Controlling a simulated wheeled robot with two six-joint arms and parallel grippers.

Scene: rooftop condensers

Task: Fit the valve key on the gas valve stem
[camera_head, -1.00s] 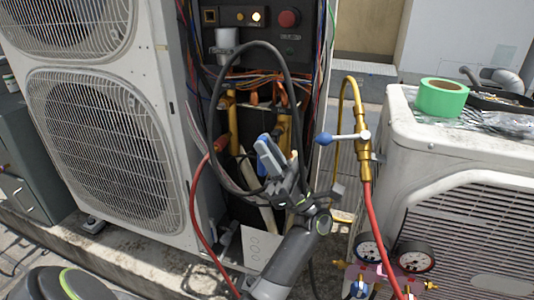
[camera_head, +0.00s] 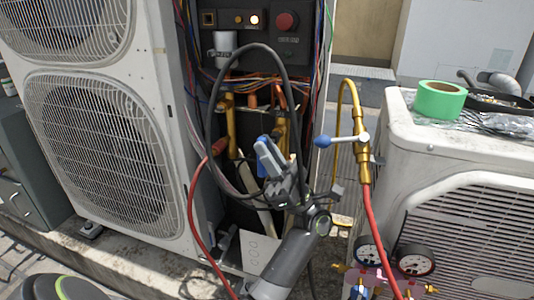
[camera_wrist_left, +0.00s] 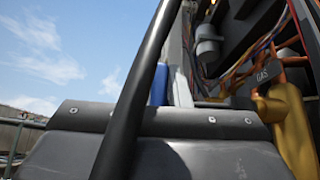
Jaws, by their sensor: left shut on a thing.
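My left gripper (camera_head: 278,165) is in front of the open service compartment of the tall unit, shut on a blue-handled tool that I take to be the valve key (camera_head: 264,158). A piece of blue also shows behind the grey finger in the left wrist view (camera_wrist_left: 160,85). The key's working end is hidden. My right gripper is not in view.
A black hose (camera_head: 210,110) loops around the gripper area and crosses close before the wrist camera. A red hose (camera_head: 195,195) hangs at the left. A brass fitting with a blue-tipped lever (camera_head: 340,141) and pressure gauges (camera_head: 415,260) stand at the right. Green tape (camera_head: 440,99) lies on the right unit.

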